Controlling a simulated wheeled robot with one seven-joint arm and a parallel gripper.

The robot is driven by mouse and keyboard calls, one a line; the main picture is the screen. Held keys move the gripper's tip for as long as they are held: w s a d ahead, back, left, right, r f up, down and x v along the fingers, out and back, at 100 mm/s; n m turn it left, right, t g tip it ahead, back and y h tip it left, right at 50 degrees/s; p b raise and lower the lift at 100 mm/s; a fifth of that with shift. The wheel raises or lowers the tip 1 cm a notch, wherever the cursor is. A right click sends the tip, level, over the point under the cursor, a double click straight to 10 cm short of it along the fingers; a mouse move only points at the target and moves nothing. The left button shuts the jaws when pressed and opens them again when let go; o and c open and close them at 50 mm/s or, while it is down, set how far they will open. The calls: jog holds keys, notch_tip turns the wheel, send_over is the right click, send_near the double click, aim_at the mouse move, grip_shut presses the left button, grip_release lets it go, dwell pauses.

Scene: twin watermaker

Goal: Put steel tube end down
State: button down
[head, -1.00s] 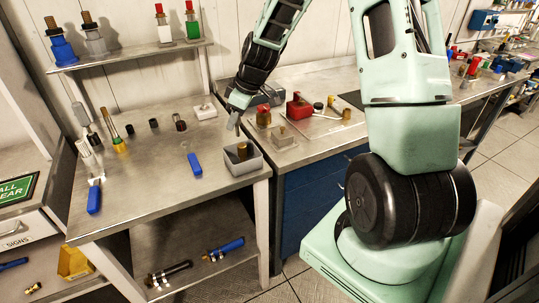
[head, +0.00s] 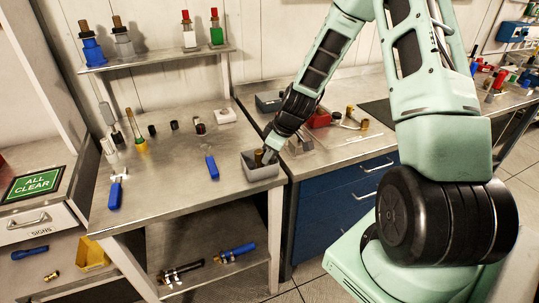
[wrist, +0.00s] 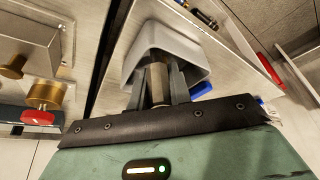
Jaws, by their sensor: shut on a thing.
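My gripper (wrist: 158,88) is shut on a short greyish metal cylinder, the steel tube end (wrist: 158,80), seen between the two fingers in the wrist view. The grey open bin (wrist: 192,40) is right beyond the fingertips there. In the head view my gripper (head: 267,156) is low at the right rear of the same bin (head: 264,174). A brass-coloured piece (head: 258,155) shows at the bin, beside the fingers. The tube end is hidden in the head view, and I cannot tell whether it touches the bin.
A blue-handled tool (head: 211,166) lies left of the bin. Several small dark fittings (head: 174,125) stand farther back on the steel bench (head: 180,185). A red block (head: 319,117) stands on the bench to the right. The bench's middle front is clear.

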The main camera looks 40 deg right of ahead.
jog(key=shift+f, duration=0.45)
jog(key=shift+f, duration=0.1)
jog(key=shift+f, duration=0.15)
jog(key=c, duration=1.6)
grip_release()
jog(key=shift+o, duration=0.2)
